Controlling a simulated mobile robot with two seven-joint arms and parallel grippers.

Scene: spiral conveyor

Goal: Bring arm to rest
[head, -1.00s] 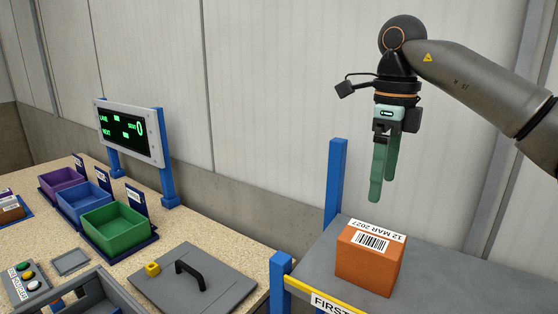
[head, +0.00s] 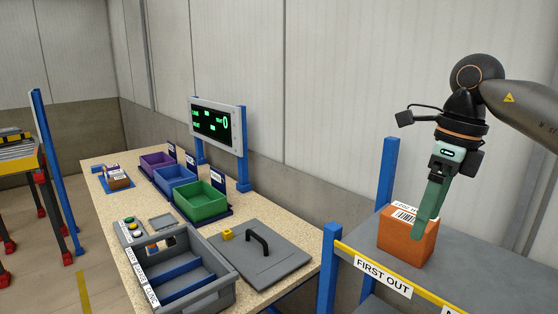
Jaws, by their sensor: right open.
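My right gripper (head: 430,228) hangs from my right arm at the right of the head view, fingers pointing down. Its green fingers overlap in this view; they are open and hold nothing visible. The fingers cover part of an orange box (head: 401,246) with a white label and barcode, which sits on the grey shelf (head: 479,255) marked FIRST OUT. Whether the fingertips are in front of the box or touching it, I cannot tell. My left gripper is not in view.
A speckled table (head: 107,206) stands to the left. It bears purple (head: 157,162), blue (head: 176,181) and green (head: 202,205) bins, a grey divided tote (head: 230,297), a grey lid (head: 285,261) with a black handle and a button panel (head: 130,232). A display (head: 216,124) stands behind. Blue posts (head: 387,170) edge the shelf.

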